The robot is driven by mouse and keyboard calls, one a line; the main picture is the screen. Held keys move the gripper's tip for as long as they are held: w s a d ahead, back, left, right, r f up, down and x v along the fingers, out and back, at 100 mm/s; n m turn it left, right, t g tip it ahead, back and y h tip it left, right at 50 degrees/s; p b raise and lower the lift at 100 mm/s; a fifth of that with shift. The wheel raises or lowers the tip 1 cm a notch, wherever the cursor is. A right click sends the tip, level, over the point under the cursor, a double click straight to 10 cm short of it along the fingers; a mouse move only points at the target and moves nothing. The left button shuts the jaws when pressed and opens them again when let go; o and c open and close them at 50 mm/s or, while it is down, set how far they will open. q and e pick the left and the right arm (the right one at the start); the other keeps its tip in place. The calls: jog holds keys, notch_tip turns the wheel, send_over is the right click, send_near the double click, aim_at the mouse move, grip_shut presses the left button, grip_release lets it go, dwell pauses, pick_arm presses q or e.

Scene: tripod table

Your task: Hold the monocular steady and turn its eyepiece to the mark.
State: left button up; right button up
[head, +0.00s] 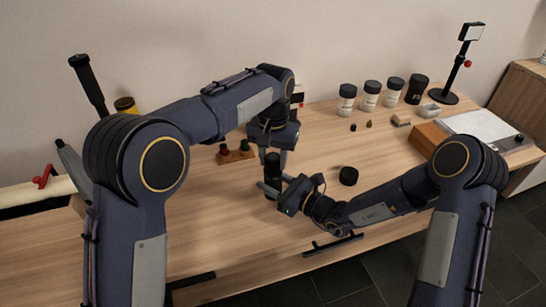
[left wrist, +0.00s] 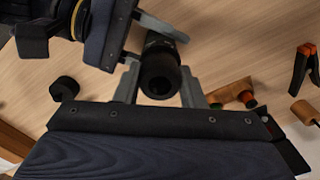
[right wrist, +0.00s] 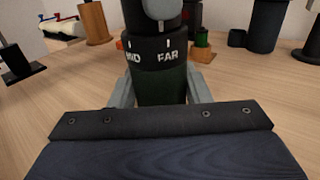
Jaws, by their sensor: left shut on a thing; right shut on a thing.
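The black monocular (head: 272,168) stands upright on the table in the head view. In the left wrist view I look down on its dark round eyepiece (left wrist: 160,74). My left gripper (head: 273,156) comes from above and is shut on the eyepiece, a finger on each side. My right gripper (head: 271,188) comes from the right, low down, and is shut on the monocular's body (right wrist: 161,88). In the right wrist view white marks read "FAR" and, partly cut, "MID" on a dark band (right wrist: 154,54).
A black round cap (head: 348,176) lies right of the monocular. A wooden block with small bottles (head: 235,155) is behind it. Several lidded jars (head: 371,96), a wooden box (head: 428,139) and a lamp-like stand (head: 444,96) are at the back right. The front middle of the table is clear.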

aim_at(273, 157)
pick_arm(q)
jog(key=shift+n, duration=0.5)
jog(key=shift+r, duration=0.1)
jog(key=o, duration=1)
notch_tip(273, 157, up, 12)
pick_arm(e)
jog(key=o, duration=1.2)
